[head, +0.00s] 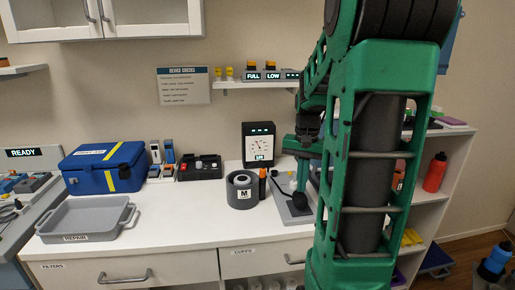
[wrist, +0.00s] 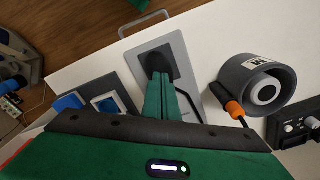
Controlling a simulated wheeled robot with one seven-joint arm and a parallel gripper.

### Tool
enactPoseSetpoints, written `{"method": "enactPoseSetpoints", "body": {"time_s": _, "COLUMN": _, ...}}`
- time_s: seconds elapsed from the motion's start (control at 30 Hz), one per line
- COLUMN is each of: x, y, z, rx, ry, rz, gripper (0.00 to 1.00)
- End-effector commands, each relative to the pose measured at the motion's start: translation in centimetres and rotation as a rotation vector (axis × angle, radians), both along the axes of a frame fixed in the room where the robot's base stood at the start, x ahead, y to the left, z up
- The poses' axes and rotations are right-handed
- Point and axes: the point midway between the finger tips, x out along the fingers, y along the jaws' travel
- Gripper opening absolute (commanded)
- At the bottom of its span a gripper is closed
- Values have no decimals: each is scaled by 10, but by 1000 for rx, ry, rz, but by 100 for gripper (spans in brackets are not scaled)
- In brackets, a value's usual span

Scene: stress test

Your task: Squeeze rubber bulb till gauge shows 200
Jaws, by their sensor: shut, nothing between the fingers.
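The dark rubber bulb (head: 300,201) sits on a grey plate (head: 284,208) near the counter's front; in the wrist view the bulb (wrist: 157,62) lies just beyond my fingertips. My gripper (wrist: 159,80) is shut and empty, its green fingers together and pointing at the bulb, overlapping its near edge in the picture. I cannot tell whether they touch it. In the head view my arm hides part of the plate. The gauge (head: 259,143) stands upright behind, with a white dial in a black frame; its needle reading is too small to read.
A grey cuff roll marked M (head: 241,190) and an orange-and-black tool (wrist: 230,103) stand left of the plate. Farther left are a dark box (head: 200,167), a blue case (head: 103,168) and a grey tray (head: 85,218). Bare counter lies between tray and cuff.

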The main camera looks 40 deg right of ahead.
Motion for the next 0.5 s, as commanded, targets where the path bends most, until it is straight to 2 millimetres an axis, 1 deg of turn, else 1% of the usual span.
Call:
{"method": "enactPoseSetpoints", "body": {"time_s": 0.23, "x": 0, "y": 0, "z": -2, "rx": 1, "ry": 0, "rz": 0, "gripper": 0}}
{"method": "enactPoseSetpoints", "body": {"time_s": 0.5, "x": 0, "y": 0, "z": -15, "rx": 0, "ry": 1, "rz": 0, "gripper": 0}}
